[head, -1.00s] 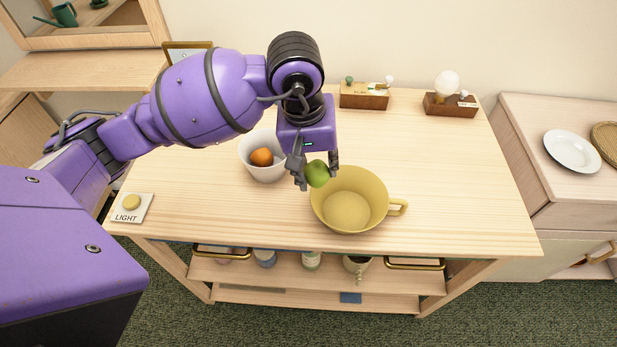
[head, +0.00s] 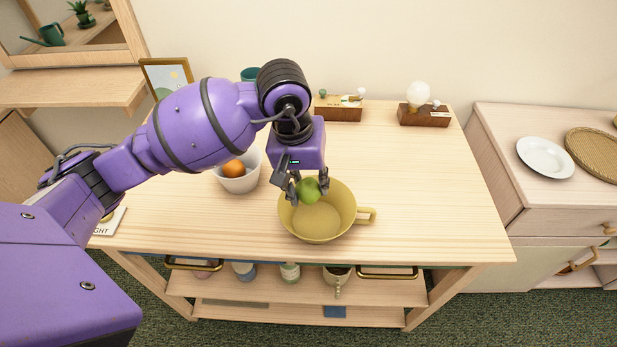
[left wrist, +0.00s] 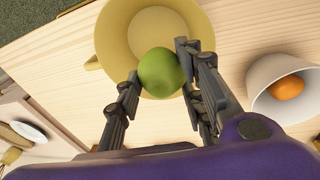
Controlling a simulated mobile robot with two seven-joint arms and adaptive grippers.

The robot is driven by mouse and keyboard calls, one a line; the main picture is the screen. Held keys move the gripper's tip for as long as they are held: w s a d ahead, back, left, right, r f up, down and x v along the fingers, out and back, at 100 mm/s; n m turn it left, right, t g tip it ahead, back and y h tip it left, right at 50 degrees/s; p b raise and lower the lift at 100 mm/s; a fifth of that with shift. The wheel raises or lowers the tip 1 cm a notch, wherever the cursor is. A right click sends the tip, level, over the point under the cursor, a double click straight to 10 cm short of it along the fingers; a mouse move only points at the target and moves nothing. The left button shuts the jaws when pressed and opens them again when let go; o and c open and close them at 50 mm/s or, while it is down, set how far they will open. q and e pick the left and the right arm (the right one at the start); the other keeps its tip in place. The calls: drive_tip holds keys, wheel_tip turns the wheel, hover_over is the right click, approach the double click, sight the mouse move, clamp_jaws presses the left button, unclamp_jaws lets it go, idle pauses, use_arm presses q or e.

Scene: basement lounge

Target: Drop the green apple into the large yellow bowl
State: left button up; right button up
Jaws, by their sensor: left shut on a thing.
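The green apple (head: 308,190) is held between the fingers of my left gripper (head: 309,188), which is shut on it. The apple is over the back part of the large yellow bowl (head: 318,222), which stands upright on the wooden table with its handle to the right. In the left wrist view the apple (left wrist: 161,72) sits between the fingertips (left wrist: 158,80), and the yellow bowl (left wrist: 118,40) is behind and below it. The bowl's inside looks empty where it shows. My right gripper is not in view.
A white bowl (head: 240,183) with an orange (head: 233,169) stands left of the yellow bowl. Two wooden blocks with small fittings (head: 338,114) (head: 424,118) stand at the table's back. The table's right side (head: 430,180) is clear. A white plate (head: 546,157) lies on the cabinet at right.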

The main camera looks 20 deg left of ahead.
sight(309, 194)
use_arm(q)
wheel_tip(309, 194, down, 3)
drive_tip(key=shift+f+b, duration=0.1)
drive_tip(key=shift+b, duration=0.4)
drive_tip(key=shift+f, duration=0.15)
drive_tip(key=o, duration=1.4)
drive_tip(key=r, duration=0.4)
drive_tip(key=s+a+r, duration=0.1)
drive_tip(key=r, duration=0.7)
drive_tip(key=shift+s+a, duration=0.15)
drive_tip(key=shift+s, duration=0.1)
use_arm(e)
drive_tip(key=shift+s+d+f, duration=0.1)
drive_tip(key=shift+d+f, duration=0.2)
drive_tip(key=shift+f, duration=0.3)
